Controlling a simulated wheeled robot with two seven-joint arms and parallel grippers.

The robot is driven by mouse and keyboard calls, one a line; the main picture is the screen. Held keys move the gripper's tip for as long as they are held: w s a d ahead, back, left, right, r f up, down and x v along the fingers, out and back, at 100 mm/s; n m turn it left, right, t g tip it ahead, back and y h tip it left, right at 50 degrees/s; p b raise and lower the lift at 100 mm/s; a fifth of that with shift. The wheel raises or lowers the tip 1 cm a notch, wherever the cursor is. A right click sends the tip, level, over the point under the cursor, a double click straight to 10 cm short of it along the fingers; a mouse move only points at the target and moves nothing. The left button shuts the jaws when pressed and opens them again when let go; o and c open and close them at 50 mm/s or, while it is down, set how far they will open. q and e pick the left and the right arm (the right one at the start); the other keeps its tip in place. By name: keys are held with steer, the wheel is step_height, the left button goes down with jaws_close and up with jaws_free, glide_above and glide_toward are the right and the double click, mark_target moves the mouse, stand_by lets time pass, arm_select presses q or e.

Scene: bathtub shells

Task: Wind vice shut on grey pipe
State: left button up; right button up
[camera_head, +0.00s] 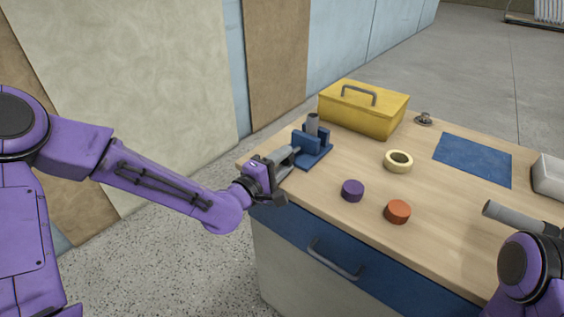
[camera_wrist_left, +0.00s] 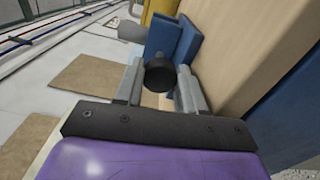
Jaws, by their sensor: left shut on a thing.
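The blue vice (camera_head: 314,150) stands on the near left corner of the workbench. My left gripper (camera_head: 285,161) reaches in from the left at the vice's near side. In the left wrist view the vice (camera_wrist_left: 165,38) is just ahead, and my left gripper (camera_wrist_left: 161,82) is shut on a black round knob (camera_wrist_left: 160,73) in front of it. The grey pipe (camera_wrist_left: 131,31) appears to stick out at the vice's left.
A yellow toolbox (camera_head: 363,112) stands behind the vice. A tape roll (camera_head: 398,161), a purple disc (camera_head: 352,190) and an orange disc (camera_head: 397,211) lie right of it. A blue mat (camera_head: 473,159) lies farther right. A grey cylinder (camera_head: 514,217) shows beside my right arm.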

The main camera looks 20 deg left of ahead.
stand_by(0.5)
arm_select(q)
steer(key=o, duration=1)
steer(key=shift+o, duration=0.2)
steer(key=shift+s, duration=0.1)
steer(key=shift+f, duration=0.15)
steer(key=shift+s, duration=0.1)
